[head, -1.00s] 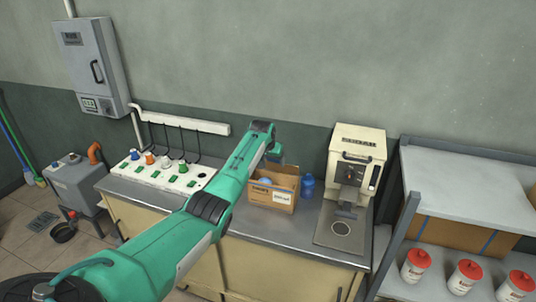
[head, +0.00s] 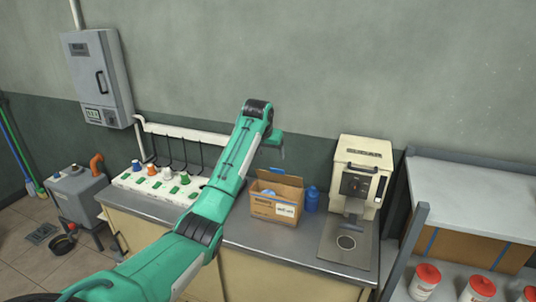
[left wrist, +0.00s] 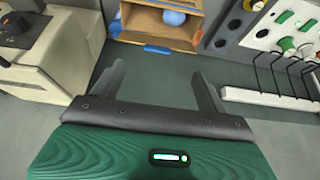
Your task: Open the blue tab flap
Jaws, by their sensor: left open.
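A cardboard box (head: 275,210) stands on the counter with its top at least partly open. In the head view a small blue mark (head: 268,191) shows at its opening, by a raised flap (head: 281,179). In the left wrist view the box (left wrist: 150,33) is at the top, with a blue tab (left wrist: 158,49) on its edge toward my fingers and a rounded blue thing (left wrist: 174,18) inside. My left gripper (head: 280,153) is above and behind the box, apart from it. Its fingers (left wrist: 162,75) are spread and empty. My right gripper is out of view.
A blue bottle (head: 312,199) stands close to the box's right. A cream machine (head: 357,180) is further right on the counter (head: 240,232). A white panel with knobs (head: 155,185) and hanging cables lies left. The wall (head: 350,70) is behind.

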